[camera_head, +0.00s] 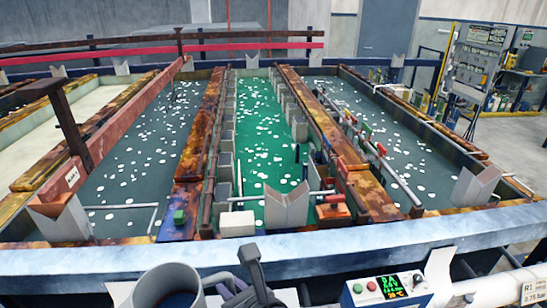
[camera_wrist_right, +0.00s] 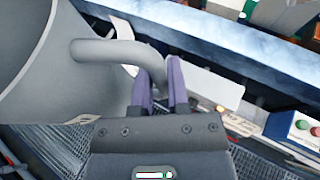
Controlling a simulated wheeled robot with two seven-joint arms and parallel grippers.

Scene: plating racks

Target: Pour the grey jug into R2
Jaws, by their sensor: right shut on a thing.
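The grey jug (camera_head: 150,286) is at the bottom of the head view, cut off by the lower edge, in front of the pale blue tank rim. In the right wrist view the jug (camera_wrist_right: 35,75) fills the left side. My right gripper (camera_wrist_right: 160,85) has its purple fingers shut on the jug's handle (camera_wrist_right: 105,50). In the head view the right gripper (camera_head: 238,288) is just right of the jug. My left gripper is out of view. No label reading R2 is legible.
Three long tanks stand ahead: a dark left one (camera_head: 140,160), a green middle one (camera_head: 265,150) and a dark right one (camera_head: 385,150). The pale blue rim (camera_head: 330,245) runs across the front.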

